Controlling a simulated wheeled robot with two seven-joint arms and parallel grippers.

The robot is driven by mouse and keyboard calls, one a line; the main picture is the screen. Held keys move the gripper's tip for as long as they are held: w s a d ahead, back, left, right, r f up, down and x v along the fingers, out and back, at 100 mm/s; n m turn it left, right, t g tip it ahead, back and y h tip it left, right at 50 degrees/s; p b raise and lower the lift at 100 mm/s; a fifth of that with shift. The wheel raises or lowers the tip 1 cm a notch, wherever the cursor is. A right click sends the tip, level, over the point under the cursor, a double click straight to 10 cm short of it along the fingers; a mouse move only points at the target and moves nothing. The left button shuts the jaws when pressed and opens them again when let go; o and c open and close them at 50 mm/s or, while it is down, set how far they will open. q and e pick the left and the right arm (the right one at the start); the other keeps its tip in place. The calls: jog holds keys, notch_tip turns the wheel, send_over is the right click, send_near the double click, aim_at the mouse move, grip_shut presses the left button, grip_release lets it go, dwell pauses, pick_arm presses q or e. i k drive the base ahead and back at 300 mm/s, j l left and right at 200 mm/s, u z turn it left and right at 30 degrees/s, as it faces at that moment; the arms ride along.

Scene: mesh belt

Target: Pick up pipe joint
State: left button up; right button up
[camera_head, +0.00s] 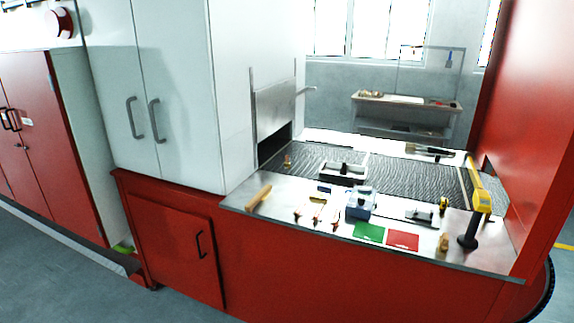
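A small brass-coloured piece (287,160) stands on the dark mesh belt (400,177), near the opening under the raised metal hatch. It looks like it may be the pipe joint, but it is too small to be sure. Another brass-coloured piece (443,243) stands on the steel counter at the front right. Several small orange-brown pieces lie near the front edge of the counter. Neither of my grippers shows, and nothing is seen held.
A pale tray (343,168) sits on the belt. A wooden roller (259,196), a blue box (361,203), green (369,232) and red (403,240) cards, and a yellow-topped black stand (479,205) are on the counter (280,204). A white cabinet (175,90) rises at left.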

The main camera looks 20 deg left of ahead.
aim_at(286, 165)
jog(key=i+l+u, duration=0.2)
jog(key=i, duration=0.25)
jog(key=i+l+u, duration=0.2)
jog(key=i+l, duration=0.15)
jog(key=i, duration=0.15)
